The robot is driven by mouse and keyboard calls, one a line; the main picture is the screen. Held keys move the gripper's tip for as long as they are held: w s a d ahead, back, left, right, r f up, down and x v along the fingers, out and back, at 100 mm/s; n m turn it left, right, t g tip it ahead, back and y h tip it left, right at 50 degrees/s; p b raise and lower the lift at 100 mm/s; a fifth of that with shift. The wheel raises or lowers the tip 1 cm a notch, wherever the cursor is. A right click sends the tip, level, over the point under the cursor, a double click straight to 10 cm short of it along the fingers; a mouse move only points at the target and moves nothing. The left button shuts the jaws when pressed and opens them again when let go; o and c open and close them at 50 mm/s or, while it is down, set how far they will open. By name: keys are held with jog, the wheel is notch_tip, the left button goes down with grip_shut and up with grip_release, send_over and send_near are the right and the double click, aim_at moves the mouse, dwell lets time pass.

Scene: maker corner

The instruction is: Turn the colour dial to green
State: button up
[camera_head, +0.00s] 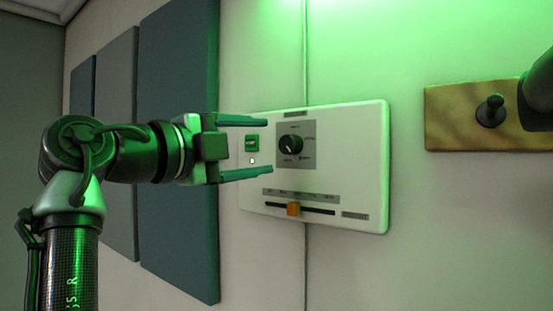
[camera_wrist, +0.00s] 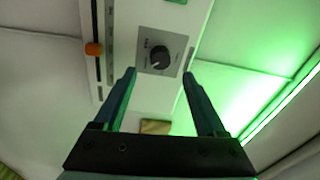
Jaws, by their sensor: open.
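The colour dial (camera_head: 291,144) is a round black knob with a pale pointer mark, on a grey square plate with small labels around it. The labels are too small to read. It sits on a white wall panel (camera_head: 371,180). In the wrist view the dial (camera_wrist: 160,57) lies ahead, between and beyond the fingertips. My gripper (camera_head: 268,146) is open and empty, its two teal fingers spread one above the other in the head view, a little left of the dial and apart from it. Green light glows on the wall above the panel.
The panel also has a green button (camera_head: 252,143) left of the dial and an orange slider knob (camera_head: 293,209) in a slot below. A wooden board (camera_head: 455,118) with a black peg hangs to the right. Teal and grey wall panels (camera_head: 178,150) stand at left.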

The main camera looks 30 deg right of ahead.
jog(key=b+v, duration=0.1)
jog(key=v, duration=0.5)
jog(key=shift+a+b, duration=0.2)
jog(key=shift+b, duration=0.15)
jog(key=shift+s, duration=0.1)
jog(key=w+a+f+n+t+y, duration=0.1)
jog(key=a+f+n+t+y, duration=0.25)
jog(key=n+t, duration=0.45)
jog(key=w+a+f+n+t+y, duration=0.15)
jog(key=a+n+t+y, duration=0.35)
jog(key=n, duration=0.5)
jog(key=s+a+n+t+y, duration=0.4)
jog(key=s+n, duration=0.2)
jog(key=s, duration=0.2)
jog(key=s+a+r+n+t+y, duration=0.1)
jog(key=s+a+n+t+y, duration=0.4)
jog(key=s+n, duration=0.2)
jog(key=shift+s+r+n, duration=0.3)
jog(key=shift+s+r, duration=0.05)
jog(key=shift+s, duration=0.45)
jog(key=shift+d, duration=0.1)
